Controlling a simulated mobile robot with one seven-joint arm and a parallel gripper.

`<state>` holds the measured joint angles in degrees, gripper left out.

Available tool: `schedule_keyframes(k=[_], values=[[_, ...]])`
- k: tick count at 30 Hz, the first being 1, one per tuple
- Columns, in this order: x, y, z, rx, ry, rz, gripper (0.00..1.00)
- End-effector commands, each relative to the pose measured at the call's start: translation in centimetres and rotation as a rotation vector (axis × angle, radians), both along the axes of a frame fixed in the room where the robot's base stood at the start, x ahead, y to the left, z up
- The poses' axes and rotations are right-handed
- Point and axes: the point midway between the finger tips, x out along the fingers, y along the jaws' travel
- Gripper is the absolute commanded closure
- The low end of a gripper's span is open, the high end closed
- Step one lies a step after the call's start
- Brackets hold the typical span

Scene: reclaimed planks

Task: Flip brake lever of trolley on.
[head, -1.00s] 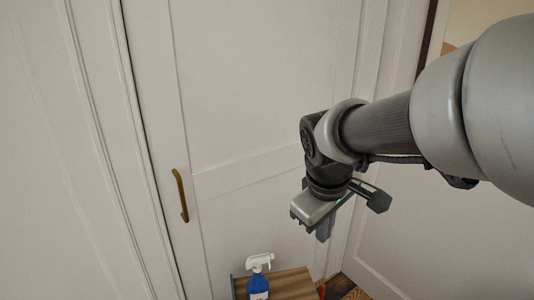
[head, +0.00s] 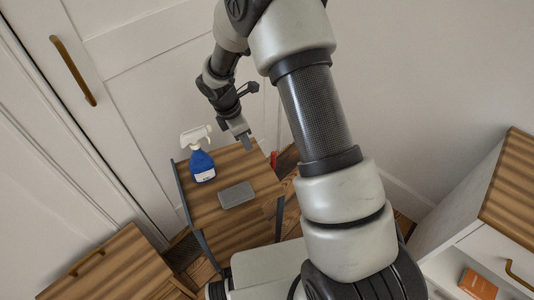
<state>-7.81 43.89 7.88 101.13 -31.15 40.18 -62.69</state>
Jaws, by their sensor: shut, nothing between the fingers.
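The trolley (head: 240,227) has a striped wooden top and a dark metal frame, and it stands below the white panelled door. A small red part (head: 273,158), which looks like the brake lever, shows at the trolley's far right edge. It is too small to tell its position. My gripper (head: 246,142) is shut and empty. It points down over the far right corner of the trolley top, a little left of the red part. I cannot tell whether it touches the trolley.
A blue spray bottle (head: 201,163) with a white head and a grey block (head: 237,194) stand on the trolley top. A wooden-topped unit (head: 115,268) is at lower left. A white cabinet (head: 455,225) holding an orange box (head: 478,284) is at right.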

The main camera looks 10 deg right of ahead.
Motion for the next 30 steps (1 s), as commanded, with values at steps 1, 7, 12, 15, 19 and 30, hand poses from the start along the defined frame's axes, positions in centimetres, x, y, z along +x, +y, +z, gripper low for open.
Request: schedule_keyframes(k=[1,7,12,15,19,30], values=[[0.0,0.1,-0.1,0.0,0.001,0.003,1.0],[0.0,0.0,0.0,0.0,0.0,0.002,1.0],[0.0,-0.1,-0.7,0.0,0.001,0.001,1.0],[0.0,-0.4,-2.0,-0.001,0.003,0.0,1.0],[0.1,-1.0,-4.6,-0.001,0.004,0.0,1.0],[0.8,-4.1,-9.8,0.0,-0.001,-0.006,1.0]])
